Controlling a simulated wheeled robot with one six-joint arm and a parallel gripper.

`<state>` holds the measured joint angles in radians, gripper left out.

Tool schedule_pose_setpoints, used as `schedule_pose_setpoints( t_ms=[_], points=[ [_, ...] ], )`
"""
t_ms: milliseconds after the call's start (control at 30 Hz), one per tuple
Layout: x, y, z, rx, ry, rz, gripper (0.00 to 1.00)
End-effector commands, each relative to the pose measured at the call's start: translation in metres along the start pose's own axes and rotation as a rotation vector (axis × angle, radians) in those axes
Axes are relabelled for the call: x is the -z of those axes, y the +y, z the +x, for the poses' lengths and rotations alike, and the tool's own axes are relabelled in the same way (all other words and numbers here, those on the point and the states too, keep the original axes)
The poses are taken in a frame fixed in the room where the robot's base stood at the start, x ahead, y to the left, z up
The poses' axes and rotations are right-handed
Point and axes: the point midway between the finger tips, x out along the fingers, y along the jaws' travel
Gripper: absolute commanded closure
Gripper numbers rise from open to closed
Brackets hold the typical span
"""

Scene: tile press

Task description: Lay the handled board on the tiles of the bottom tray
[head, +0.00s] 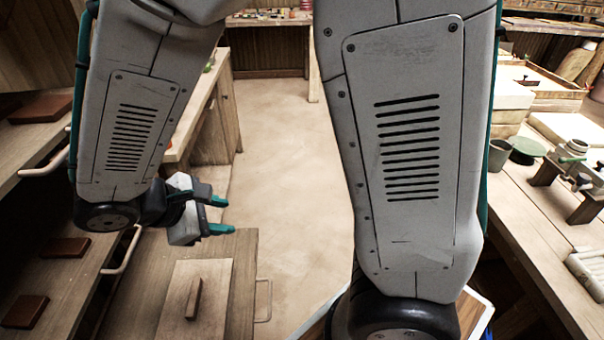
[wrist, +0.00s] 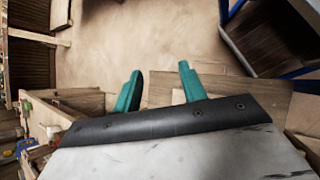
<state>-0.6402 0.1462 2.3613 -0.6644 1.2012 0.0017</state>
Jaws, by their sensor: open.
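The handled board (head: 216,287), a flat pale wooden panel with a darker bar handle (head: 193,298), lies flat at the lower left of the head view. It is on the lowest pulled-out tray (head: 246,258); any tiles beneath it are hidden. My gripper (head: 229,215) is open and empty, its teal fingers apart, above the tray's far edge and clear of the board. The fingers also show apart in the wrist view (wrist: 160,68), with nothing between them. I cannot pick out the board surely in the wrist view.
Upper trays at left hold brown tiles (head: 65,247) and have bar handles (head: 124,250). A workbench (head: 520,215) at right carries a grey cup (head: 498,157) and a metal device (head: 574,165). Open floor (head: 285,150) lies in the middle.

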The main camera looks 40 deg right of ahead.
Motion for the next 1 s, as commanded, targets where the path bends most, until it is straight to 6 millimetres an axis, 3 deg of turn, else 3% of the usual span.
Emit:
schedule_pose_setpoints(
  t_ms=[33,200,500,700,1000],
  points=[
    [-0.025,0.006,-0.002,0.061,0.028,0.094,0.58],
    [-0.091,0.007,-0.005,0.255,0.116,0.370,0.58],
    [-0.176,-0.019,-0.021,0.531,0.318,0.827,0.58],
    [-0.200,-0.035,-0.032,0.624,0.428,1.012,0.58],
    [-0.205,-0.040,-0.036,0.649,0.461,1.063,0.58]
  ],
)
